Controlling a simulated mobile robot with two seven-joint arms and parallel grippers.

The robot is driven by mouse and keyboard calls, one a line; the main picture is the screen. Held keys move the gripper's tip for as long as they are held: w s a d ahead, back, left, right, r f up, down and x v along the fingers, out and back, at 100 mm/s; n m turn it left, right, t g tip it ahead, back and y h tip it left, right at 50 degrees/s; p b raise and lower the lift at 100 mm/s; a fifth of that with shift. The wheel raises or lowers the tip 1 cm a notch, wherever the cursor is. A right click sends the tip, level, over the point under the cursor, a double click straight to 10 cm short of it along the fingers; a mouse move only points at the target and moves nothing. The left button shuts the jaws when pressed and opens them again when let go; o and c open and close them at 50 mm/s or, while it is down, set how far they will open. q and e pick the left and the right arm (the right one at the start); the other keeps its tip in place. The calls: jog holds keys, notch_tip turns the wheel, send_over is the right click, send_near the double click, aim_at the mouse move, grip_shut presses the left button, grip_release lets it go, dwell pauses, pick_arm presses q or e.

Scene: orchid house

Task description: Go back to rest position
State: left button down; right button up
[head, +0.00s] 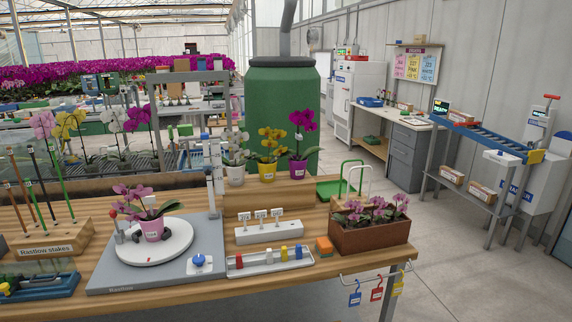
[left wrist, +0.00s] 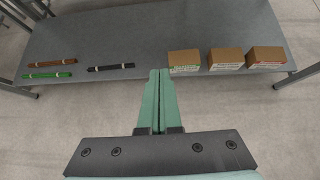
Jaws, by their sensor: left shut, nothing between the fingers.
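My left gripper (left wrist: 159,74) shows in the left wrist view with its two green fingers together, shut and empty. It points toward the front edge of a grey shelf (left wrist: 140,45). The fingertips overlap the shelf's edge in the picture; I cannot tell how far apart they are, but no contact shows. Neither arm shows in the head view, and my right gripper is in no view.
On the shelf lie brown (left wrist: 50,63), green (left wrist: 48,75) and black rods (left wrist: 110,67), and three brown boxes (left wrist: 226,58). In the head view, a wooden workbench (head: 120,262) holds potted orchids and a planter (head: 368,236). Floor (head: 470,275) at right is clear.

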pick_arm(q)
jog(key=s+d+f+n+g+h, duration=0.1)
jog(key=s+d+f+n+h, duration=0.15)
jog(key=s+d+n, duration=0.45)
jog(key=s+d+f+n+g+h, duration=0.1)
jog(key=s+d+f+n+h, duration=0.3)
jog(key=s, duration=0.6)
jog(key=s+a+r+n, duration=0.2)
jog(key=s+r+n, duration=0.2)
jog(key=n, duration=0.5)
jog(key=s+a+r+n+t, duration=0.1)
jog(key=s+r+n, duration=0.4)
jog(key=s+n, duration=0.4)
jog(key=shift+s+a+r+n+t+y, duration=0.25)
jog(key=shift+a+n+y, duration=0.2)
jog(key=shift+n, duration=0.35)
